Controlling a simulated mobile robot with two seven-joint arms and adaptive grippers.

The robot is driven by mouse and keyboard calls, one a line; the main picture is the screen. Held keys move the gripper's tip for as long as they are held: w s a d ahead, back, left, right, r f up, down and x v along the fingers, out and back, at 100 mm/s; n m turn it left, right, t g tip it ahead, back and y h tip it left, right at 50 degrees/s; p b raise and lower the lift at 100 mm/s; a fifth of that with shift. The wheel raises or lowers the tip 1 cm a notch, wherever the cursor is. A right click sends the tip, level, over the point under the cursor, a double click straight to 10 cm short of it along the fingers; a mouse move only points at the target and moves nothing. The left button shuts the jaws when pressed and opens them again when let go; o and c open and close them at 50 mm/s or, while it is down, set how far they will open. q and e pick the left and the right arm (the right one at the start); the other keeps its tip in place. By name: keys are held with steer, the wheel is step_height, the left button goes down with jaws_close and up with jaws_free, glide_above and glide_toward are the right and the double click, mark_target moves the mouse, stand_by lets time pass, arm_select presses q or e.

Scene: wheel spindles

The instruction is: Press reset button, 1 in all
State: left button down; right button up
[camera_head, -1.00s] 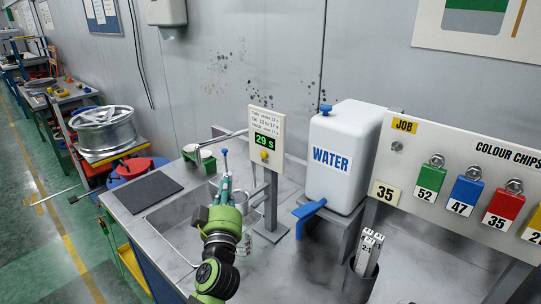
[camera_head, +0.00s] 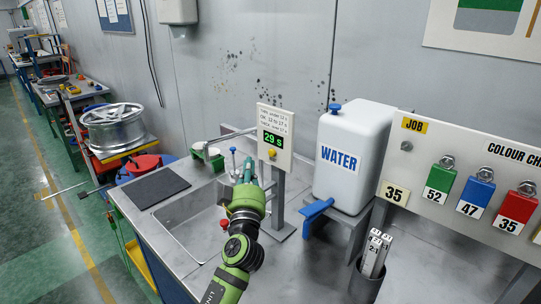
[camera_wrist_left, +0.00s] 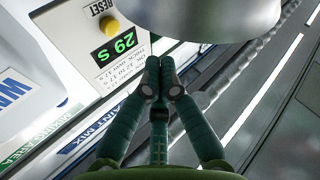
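The yellow reset button (camera_head: 272,154) sits on the front of the timer sign (camera_head: 262,117), below the green display reading 29 s. In the left wrist view the button (camera_wrist_left: 110,25) shows beside the word RESET, at the upper left. My left gripper (camera_head: 248,172) is just left of the button, apart from it in the picture. In the left wrist view its dark green fingers (camera_wrist_left: 159,75) are together at the tips, with nothing seen between them. My right gripper is not in view.
A white WATER tank (camera_head: 350,155) with a blue tap (camera_head: 316,208) stands right of the sign. A sink (camera_head: 190,220) lies left of my arm. A rounded grey metal object (camera_wrist_left: 205,15) is close beyond the fingertips in the left wrist view.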

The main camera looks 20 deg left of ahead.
mark_target(272, 153)
arm_select(q)
steer(key=w+b, duration=0.1)
steer(key=w+d, duration=0.1)
steer(key=w, duration=0.1)
steer(key=shift+w+f+b, duration=0.1)
steer(key=shift+f+b, duration=0.1)
steer(key=shift+b, duration=0.15)
steer(key=shift+w+d+r+b, duration=0.2)
steer(key=shift+w+d+b, duration=0.1)
steer(key=shift+w, duration=0.3)
stand_by(0.7)
steer(key=shift+w+d+b, duration=0.15)
steer(key=shift+w+b, duration=0.25)
steer(key=shift+b, duration=0.2)
